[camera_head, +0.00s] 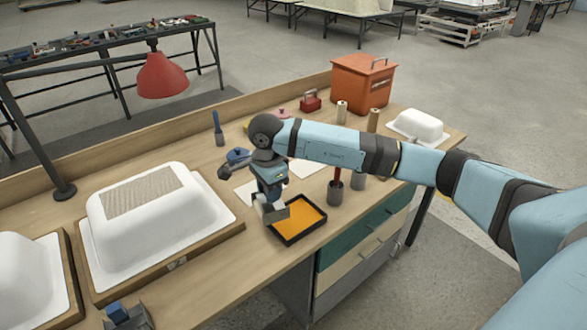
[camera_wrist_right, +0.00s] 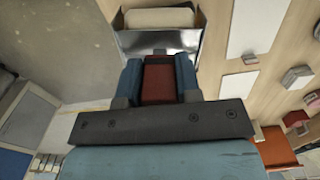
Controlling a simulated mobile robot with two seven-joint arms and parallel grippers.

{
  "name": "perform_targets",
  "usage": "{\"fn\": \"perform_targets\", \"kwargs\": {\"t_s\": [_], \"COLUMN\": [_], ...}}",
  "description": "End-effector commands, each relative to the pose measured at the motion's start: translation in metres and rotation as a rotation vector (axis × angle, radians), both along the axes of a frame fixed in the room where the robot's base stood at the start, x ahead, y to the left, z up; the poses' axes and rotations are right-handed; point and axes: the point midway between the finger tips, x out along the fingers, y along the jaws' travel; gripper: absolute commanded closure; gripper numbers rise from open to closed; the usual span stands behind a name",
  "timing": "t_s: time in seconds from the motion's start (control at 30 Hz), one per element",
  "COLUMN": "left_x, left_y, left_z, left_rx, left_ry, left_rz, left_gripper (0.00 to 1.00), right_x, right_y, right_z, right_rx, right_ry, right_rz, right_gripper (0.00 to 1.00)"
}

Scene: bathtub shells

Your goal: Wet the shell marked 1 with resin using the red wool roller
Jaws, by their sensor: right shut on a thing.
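My right gripper (camera_head: 266,192) is shut on a tool with a red grip (camera_wrist_right: 158,82). A bright metal plate or frame (camera_wrist_right: 160,42) and a pale, cream end (camera_wrist_right: 160,17) show beyond the grip in the wrist view. The tool's pale lower end (camera_head: 272,212) is at the left edge of a black tray of orange resin (camera_head: 319,224); contact is unclear. A white shell (camera_head: 22,275) is cut off at the left, with no number visible. The middle shell (camera_head: 120,240) has a plate marked 2 and a beige mat on top.
A red lamp (camera_head: 162,75) hangs over the back of the bench. A cup with a red-handled tool (camera_head: 336,188) stands right of the tray. An orange box (camera_head: 362,82) and small white shell (camera_head: 418,126) are farther right.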

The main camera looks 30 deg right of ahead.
Motion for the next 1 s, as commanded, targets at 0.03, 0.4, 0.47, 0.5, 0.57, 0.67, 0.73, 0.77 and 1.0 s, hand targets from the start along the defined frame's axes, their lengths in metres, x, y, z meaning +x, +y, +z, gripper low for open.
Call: {"fn": "perform_targets", "kwargs": {"t_s": [0.03, 0.4, 0.47, 0.5, 0.57, 0.67, 0.73, 0.77, 1.0], "left_x": [0.000, -0.002, -0.003, -0.003, -0.003, -0.003, -0.003, -0.003, -0.006], "left_y": [0.000, 0.001, 0.002, 0.002, 0.002, 0.002, 0.002, 0.002, 0.004], "left_z": [0.007, 0.022, 0.025, 0.027, 0.031, 0.035, 0.037, 0.037, 0.032], "left_rx": [0.001, 0.011, 0.012, 0.013, 0.013, 0.015, 0.016, 0.018, 0.024], "left_ry": [-0.002, -0.009, -0.010, -0.013, -0.019, -0.024, -0.025, -0.024, -0.016], "left_rz": [0.000, -0.002, -0.003, -0.003, -0.004, -0.005, -0.006, -0.005, -0.009], "left_gripper": [0.57, 0.57, 0.57, 0.57, 0.57, 0.57, 0.57, 0.57, 0.57], "right_x": [0.000, 0.002, 0.002, 0.002, 0.002, 0.002, 0.001, 0.001, 0.001], "right_y": [-0.005, -0.041, -0.046, -0.050, -0.056, -0.064, -0.069, -0.070, -0.077], "right_z": [0.004, 0.008, 0.009, 0.009, 0.010, 0.011, 0.010, 0.010, 0.009], "right_rx": [0.000, -0.005, -0.007, -0.009, -0.009, -0.009, -0.009, -0.009, -0.009], "right_ry": [0.002, 0.012, 0.014, 0.014, 0.014, 0.012, 0.013, 0.012, 0.012], "right_rz": [-0.132, -1.213, -1.388, -1.502, -1.665, -1.905, -2.040, -2.088, -2.285], "right_gripper": [0.88, 0.88, 0.88, 0.88, 0.88, 0.88, 0.88, 0.88, 0.88]}}
